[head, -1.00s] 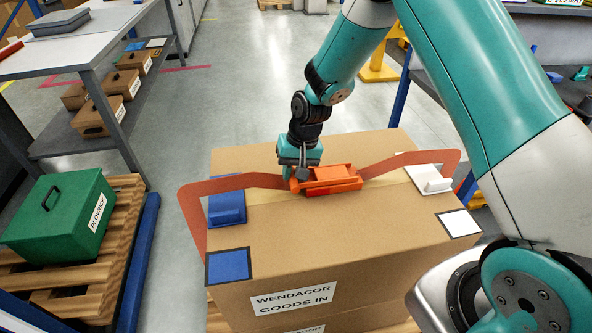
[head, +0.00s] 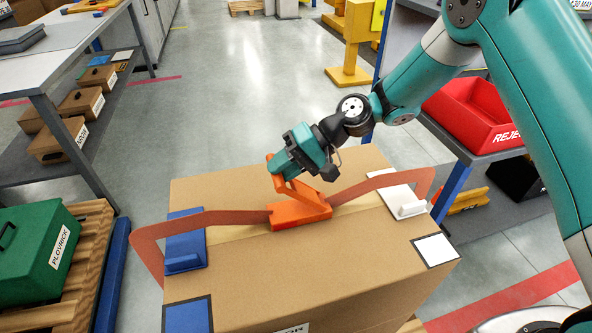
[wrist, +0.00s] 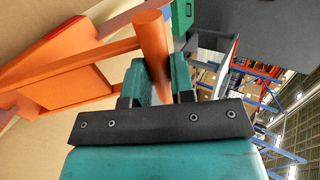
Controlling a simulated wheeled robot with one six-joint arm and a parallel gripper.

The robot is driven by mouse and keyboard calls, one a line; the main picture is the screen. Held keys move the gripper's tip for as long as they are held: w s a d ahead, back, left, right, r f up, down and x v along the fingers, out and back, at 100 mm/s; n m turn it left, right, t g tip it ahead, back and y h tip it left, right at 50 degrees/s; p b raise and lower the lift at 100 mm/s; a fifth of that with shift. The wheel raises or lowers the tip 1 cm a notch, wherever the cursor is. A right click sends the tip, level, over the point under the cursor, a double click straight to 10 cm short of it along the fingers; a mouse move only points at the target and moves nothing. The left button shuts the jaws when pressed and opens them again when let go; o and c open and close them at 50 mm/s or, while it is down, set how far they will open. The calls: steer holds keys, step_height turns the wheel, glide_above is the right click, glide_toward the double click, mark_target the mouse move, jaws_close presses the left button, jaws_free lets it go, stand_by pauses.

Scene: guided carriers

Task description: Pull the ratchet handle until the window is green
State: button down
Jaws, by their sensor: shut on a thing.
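The orange ratchet (head: 301,214) sits on top of a large cardboard box (head: 330,270), joined to a rust-red strap (head: 222,218) on both sides. Its handle (head: 276,180) stands raised at an angle from the body. My gripper (head: 273,166) is shut on the round grip bar at the handle's upper end. In the wrist view the grip bar (wrist: 152,42) lies between my two fingers (wrist: 161,82), and the ratchet body (wrist: 62,88) is at left. A flat red panel shows on the body there; I cannot tell whether it is the window. I see no green on the ratchet.
A blue corner guard (head: 186,242) and a white one (head: 402,202) lie under the strap. A green case (head: 35,255) on a pallet stands at left, beside a grey bench (head: 60,70). A red reject bin (head: 475,115) is at right. Open floor lies behind the box.

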mark_target(295, 185)
steer(key=shift+v, duration=1.4)
steer(key=shift+d+f, duration=0.1)
steer(key=c, duration=1)
jaws_free()
steer(key=shift+o, duration=0.2)
steer(key=v, duration=1.7)
steer(key=shift+d+f+b, duration=0.2)
steer(key=shift+d+b, duration=0.15)
steer(key=shift+b, duration=0.05)
